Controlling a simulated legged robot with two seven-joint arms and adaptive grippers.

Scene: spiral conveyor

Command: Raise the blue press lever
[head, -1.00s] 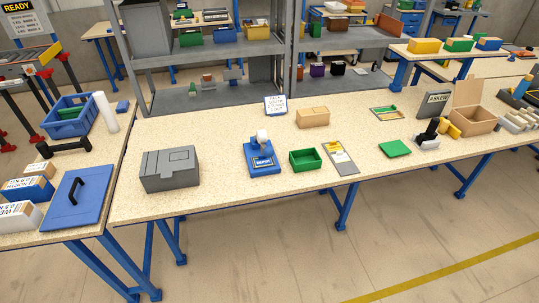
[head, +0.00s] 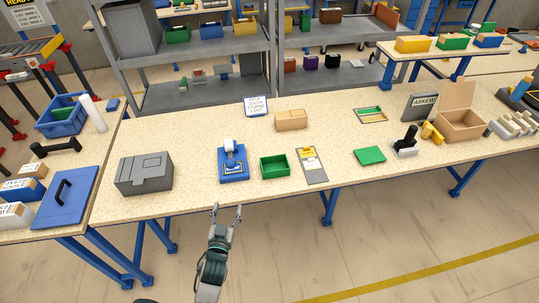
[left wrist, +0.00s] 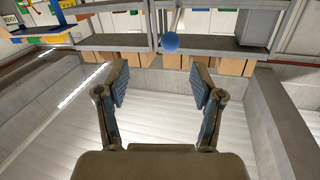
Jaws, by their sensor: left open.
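The blue press (head: 232,176) stands on the long speckled table, left of the green open box. Its upper part (head: 230,150) is white and blue. The lever is too small to tell apart from the body, and I cannot tell its position. My left gripper (head: 227,210) is open and empty, in front of the table's front edge, below the press in the head view and apart from it. Its two open fingers (left wrist: 160,90) also show in the left wrist view. A blue ball (left wrist: 170,42) on a thin rod shows beyond them; I cannot tell whether it belongs to the press. My right gripper is not in view.
A grey box (head: 145,175) stands left of the press. The green open box (head: 274,167) and a clipboard (head: 312,165) are at its right. A tan box (head: 291,120) and a small sign (head: 257,106) are behind. Bare tabletop lies between.

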